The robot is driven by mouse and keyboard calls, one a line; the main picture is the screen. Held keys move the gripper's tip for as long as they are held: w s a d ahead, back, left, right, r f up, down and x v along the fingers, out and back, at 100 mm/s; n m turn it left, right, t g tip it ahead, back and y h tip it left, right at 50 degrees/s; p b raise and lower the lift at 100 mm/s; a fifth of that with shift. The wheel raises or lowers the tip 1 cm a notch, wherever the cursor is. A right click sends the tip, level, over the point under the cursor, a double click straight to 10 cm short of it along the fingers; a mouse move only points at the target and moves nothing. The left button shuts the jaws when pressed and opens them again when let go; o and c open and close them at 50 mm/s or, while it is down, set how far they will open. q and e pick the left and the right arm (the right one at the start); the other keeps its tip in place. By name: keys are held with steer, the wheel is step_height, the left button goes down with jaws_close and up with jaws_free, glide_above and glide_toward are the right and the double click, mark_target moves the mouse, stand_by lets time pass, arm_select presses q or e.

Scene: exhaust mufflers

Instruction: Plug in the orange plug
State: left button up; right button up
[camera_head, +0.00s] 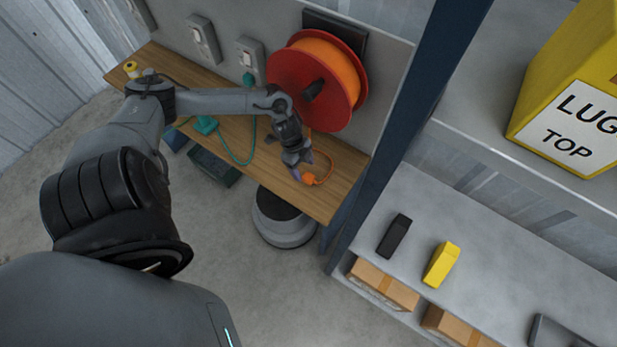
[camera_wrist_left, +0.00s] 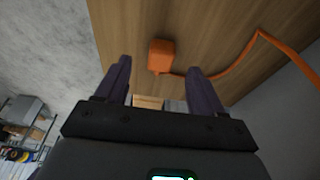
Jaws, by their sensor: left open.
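The orange plug (camera_head: 309,179) lies on the wooden shelf near its right end, with its orange cord running back toward the red and orange cable reel (camera_head: 318,80). In the left wrist view the plug (camera_wrist_left: 162,56) is a small orange block beyond the fingertips, between their lines, with the cord leading off to the right. My left gripper (camera_head: 299,164) is over the shelf beside the plug. It is open and empty, and its two dark fingers (camera_wrist_left: 159,76) stand apart. My right gripper is in neither view. Wall sockets (camera_head: 250,60) (camera_head: 203,39) are mounted behind the shelf.
A green plug (camera_head: 206,124) and its cord lie on the wooden shelf (camera_head: 343,199), left of my gripper. A yellow object (camera_head: 131,69) stands at the far left end. A blue post (camera_head: 400,140) rises at the right, beside grey shelving with black and yellow items (camera_head: 441,264).

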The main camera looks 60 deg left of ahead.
mark_target(308, 176)
arm_select(q)
steer(key=x, duration=0.3)
steer(key=shift+w+d+f+b, duration=0.25)
steer(key=shift+d+b, duration=0.05)
steer(key=shift+b, duration=0.05)
steer(key=shift+d+f, duration=0.1)
steer(key=shift+f, duration=0.45)
steer(key=shift+w, duration=0.1)
steer(key=c, duration=1.1)
